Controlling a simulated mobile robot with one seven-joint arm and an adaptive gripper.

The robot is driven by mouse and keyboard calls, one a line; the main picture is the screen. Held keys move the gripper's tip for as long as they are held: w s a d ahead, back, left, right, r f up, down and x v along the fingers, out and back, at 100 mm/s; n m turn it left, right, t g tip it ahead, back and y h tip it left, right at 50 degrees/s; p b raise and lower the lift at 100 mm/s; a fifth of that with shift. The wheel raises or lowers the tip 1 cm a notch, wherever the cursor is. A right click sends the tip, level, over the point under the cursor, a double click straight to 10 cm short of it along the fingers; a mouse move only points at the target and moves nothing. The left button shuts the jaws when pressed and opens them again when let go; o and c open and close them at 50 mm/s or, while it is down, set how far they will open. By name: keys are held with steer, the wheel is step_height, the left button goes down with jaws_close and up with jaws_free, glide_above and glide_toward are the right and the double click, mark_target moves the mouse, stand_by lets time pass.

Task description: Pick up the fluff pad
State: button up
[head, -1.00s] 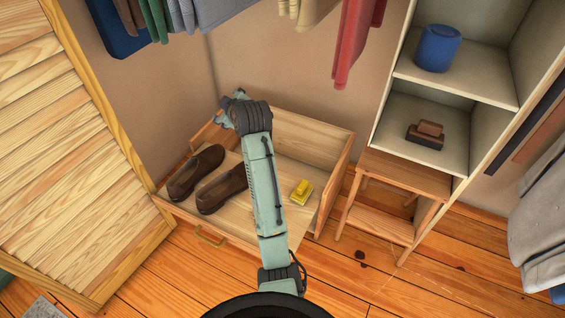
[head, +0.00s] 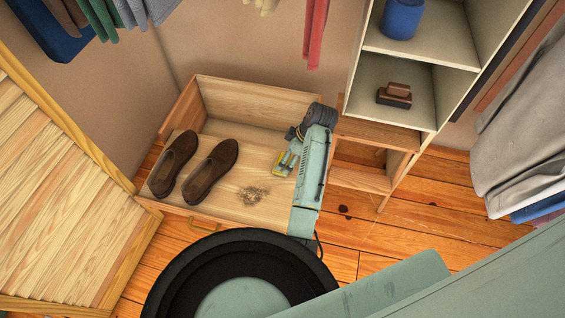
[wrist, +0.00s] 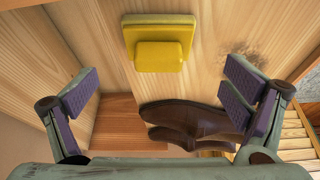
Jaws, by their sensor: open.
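The fluff pad, a yellow square pad with a raised block grip, lies flat on the floor of the open wooden drawer (head: 228,209). In the wrist view the pad (wrist: 158,42) shows whole at the top centre. My gripper (wrist: 161,88) is open and empty, its purple-padded fingers spread wide, one to each side of the pad and below it in the picture. The fingers look apart from the pad.
Two brown shoes (head: 210,167) stand in the drawer's left part. A wooden step stool (head: 360,178) and shelves (head: 420,55) stand right of the drawer. Clothes hang above and at the right.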

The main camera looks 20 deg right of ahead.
steer(key=x, duration=0.5)
steer(key=shift+d+f, duration=0.15)
steer(key=shift+c, duration=0.3)
steer(key=c, duration=1.2)
